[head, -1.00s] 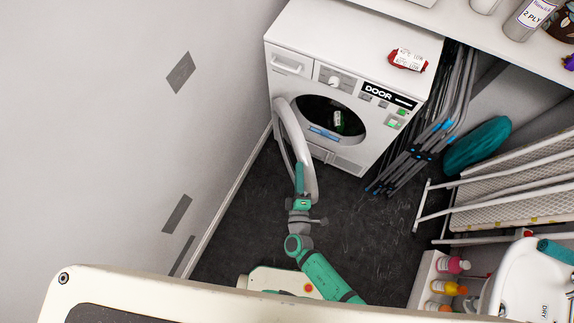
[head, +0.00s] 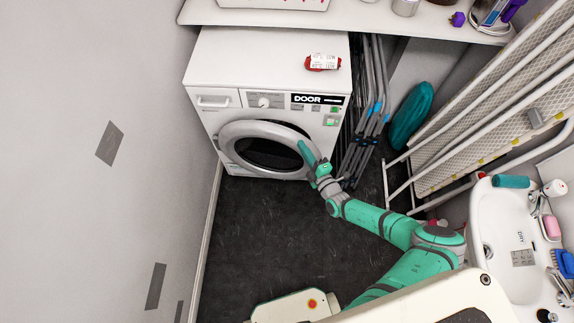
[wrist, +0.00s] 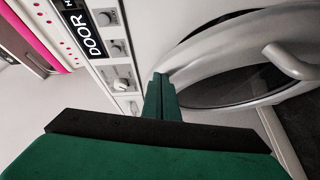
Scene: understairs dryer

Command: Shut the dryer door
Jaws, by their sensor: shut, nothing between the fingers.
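The white dryer (head: 205,73) stands against the back wall. Its round door, a pale ring (head: 228,135) around dark glass, lies over the front opening in the head view, flush or nearly so. I cannot tell whether it is latched. The door ring also fills the right of the wrist view (wrist: 222,45). My gripper (head: 303,147) is shut and empty, with its fingertips at the right side of the door ring, touching or very close to it. In the wrist view, the closed fingers (wrist: 160,92) point at the ring beside the control panel.
A red packet with a white label (head: 322,62) lies on the dryer top. Folded grey racks (head: 366,120) lean close to the dryer's right side, near my arm. A white sink (head: 505,235) is at the right. The dark floor (head: 265,225) in front is clear.

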